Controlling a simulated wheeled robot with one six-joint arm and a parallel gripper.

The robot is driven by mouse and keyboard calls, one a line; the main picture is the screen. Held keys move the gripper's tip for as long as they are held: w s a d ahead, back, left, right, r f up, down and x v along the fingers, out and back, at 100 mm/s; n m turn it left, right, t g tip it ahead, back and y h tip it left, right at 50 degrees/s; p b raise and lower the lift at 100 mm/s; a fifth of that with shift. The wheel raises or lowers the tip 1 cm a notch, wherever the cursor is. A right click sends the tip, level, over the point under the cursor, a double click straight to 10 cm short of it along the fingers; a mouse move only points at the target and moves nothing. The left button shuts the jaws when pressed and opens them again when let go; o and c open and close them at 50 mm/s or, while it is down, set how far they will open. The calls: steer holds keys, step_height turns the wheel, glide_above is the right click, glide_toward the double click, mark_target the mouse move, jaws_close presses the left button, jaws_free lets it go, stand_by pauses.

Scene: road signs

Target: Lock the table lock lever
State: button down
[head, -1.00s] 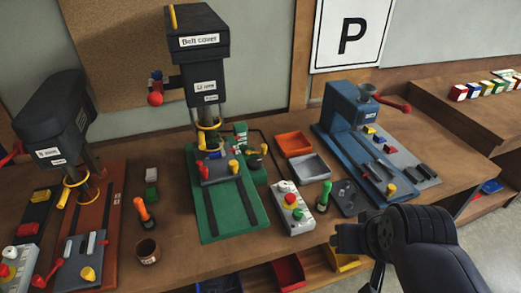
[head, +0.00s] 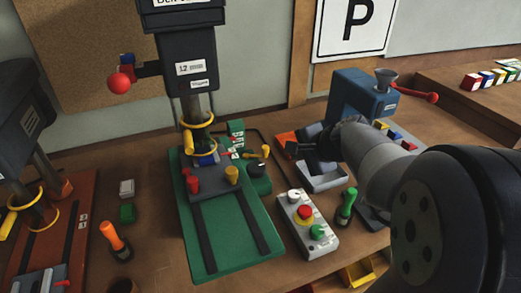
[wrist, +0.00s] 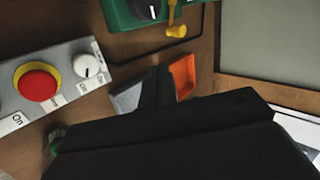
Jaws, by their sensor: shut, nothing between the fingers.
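The middle drill press stands on a green base (head: 235,245). A small yellow lever (head: 265,151) sticks up at the right of its column, beside a black dial (head: 258,166); it may be the table lock lever, but no label on it is readable. The lever also shows at the top of the wrist view (wrist: 176,28). My gripper (head: 296,149) is shut and empty. It is to the right of the lever, apart from it, above the grey tray. In the wrist view my gripper (wrist: 158,84) points toward the green housing, and the lever is clear of it.
A control box (head: 308,225) with a red button and a green-handled tool (head: 346,208) stand in front of my gripper. An orange tray (head: 287,142) and a grey tray (head: 325,180) lie below it. A blue machine (head: 365,98) stands behind my arm.

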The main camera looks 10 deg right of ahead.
stand_by(0.3)
steer(key=p, duration=0.1)
glide_toward(267, 154)
step_height(267, 154, down, 4)
steer(key=w, duration=0.2)
steer(key=shift+w+a, duration=0.65)
steer(key=shift+w, duration=0.25)
steer(key=shift+w, duration=0.1)
